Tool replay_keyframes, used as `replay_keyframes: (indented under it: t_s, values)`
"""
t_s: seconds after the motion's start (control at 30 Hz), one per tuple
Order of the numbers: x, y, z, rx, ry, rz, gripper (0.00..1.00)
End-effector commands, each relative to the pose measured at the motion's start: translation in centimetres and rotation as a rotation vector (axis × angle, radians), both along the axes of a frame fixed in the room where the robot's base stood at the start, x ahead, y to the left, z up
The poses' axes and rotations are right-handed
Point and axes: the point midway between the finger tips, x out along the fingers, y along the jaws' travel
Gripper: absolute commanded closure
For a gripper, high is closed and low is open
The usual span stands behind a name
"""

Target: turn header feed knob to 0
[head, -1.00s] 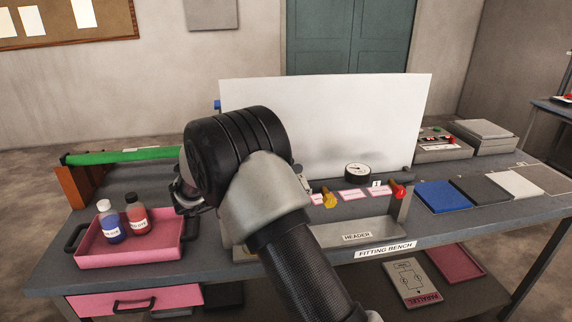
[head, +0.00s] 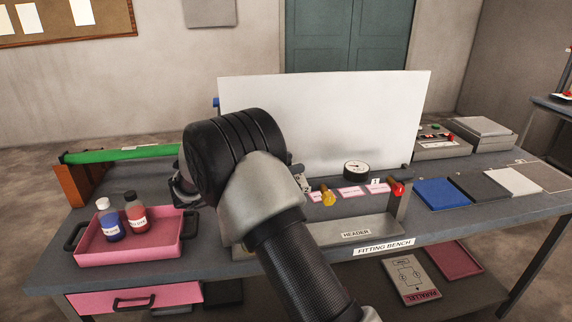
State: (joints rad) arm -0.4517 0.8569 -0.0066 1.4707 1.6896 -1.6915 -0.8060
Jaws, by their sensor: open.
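The header (head: 368,229) is a low grey unit with a "HEADER" label, on the fitting bench (head: 460,220). A yellow knob (head: 328,198) and a red knob (head: 397,189) show on it, with small pink labels beside them. I cannot read which one is the feed knob, nor their settings. A round white-faced gauge (head: 356,170) stands behind them. My arm's black and grey joint covers the left part of the header, and anything there is hidden.
A pink tray (head: 130,255) with blue and red bottles stands at the left. A green bar (head: 120,154) lies behind it. A white panel (head: 325,115) rises behind the header. Coloured squares, including a blue one (head: 441,194), and a control box (head: 440,145) are at the right.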

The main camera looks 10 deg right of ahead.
Motion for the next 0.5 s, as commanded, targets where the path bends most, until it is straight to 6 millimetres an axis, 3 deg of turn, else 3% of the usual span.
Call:
replay_keyframes:
  t_s: [0.23, 0.5]
  values:
    - [-0.4, 1.7, -0.1, 0.002, 0.001, 0.003, 0.57]
    - [-2.1, 7.8, -0.1, 0.002, 0.001, 0.005, 0.57]
